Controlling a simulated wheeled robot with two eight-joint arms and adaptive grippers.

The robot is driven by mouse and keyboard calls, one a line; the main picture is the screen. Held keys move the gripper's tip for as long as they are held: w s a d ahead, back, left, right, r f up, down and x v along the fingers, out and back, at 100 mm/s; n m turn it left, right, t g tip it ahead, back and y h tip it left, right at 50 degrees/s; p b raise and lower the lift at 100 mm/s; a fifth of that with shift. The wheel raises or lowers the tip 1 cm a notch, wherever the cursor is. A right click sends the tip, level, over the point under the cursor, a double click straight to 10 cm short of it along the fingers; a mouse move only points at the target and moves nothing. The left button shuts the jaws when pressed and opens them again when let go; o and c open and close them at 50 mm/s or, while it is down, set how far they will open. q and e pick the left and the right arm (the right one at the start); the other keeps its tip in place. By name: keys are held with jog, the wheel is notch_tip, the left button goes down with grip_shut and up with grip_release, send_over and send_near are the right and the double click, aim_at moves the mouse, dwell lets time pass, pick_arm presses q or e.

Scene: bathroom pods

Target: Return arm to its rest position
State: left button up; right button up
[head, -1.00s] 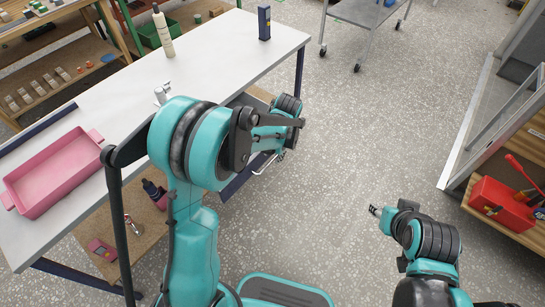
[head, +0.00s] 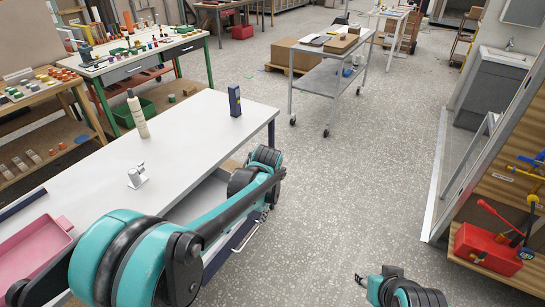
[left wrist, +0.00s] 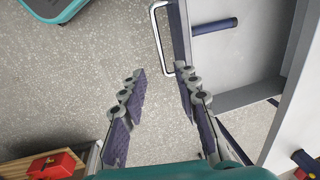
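My left arm (head: 200,225) is teal and black and reaches from the lower left across the white worktable to its right side. Its gripper fingers are mostly hidden in the head view. In the left wrist view my left gripper (left wrist: 158,80) is open and empty, with its fingers spread apart. The grey drawer (left wrist: 250,60) stands pulled out at the right of that view, with a silver handle (left wrist: 156,40) on its front beyond the fingertips, apart from them. My right gripper (head: 360,279) is small at the bottom right of the head view, over open floor; its opening is unclear.
The worktable (head: 195,130) carries a pale bottle (head: 138,114), a dark blue box (head: 235,101), a silver tap (head: 137,177) and a pink tray (head: 35,248). A red toolbox (head: 485,250) sits on a shelf at right. A grey cart (head: 325,85) stands behind. The middle floor is clear.

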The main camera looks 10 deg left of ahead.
pick_arm(q)
jog(key=s+a+r+n+t+h, duration=0.1)
jog(key=s+r+n+t, duration=0.1)
jog(key=s, duration=0.7)
jog(key=s+a+r+n+t+h, duration=0.1)
jog(key=s+a+r+n+t, duration=0.1)
jog(key=s, duration=0.7)
jog(key=shift+s+a+r+t, duration=0.15)
jog(key=shift+s+r+t, duration=0.25)
jog(key=shift+r+t, duration=0.6)
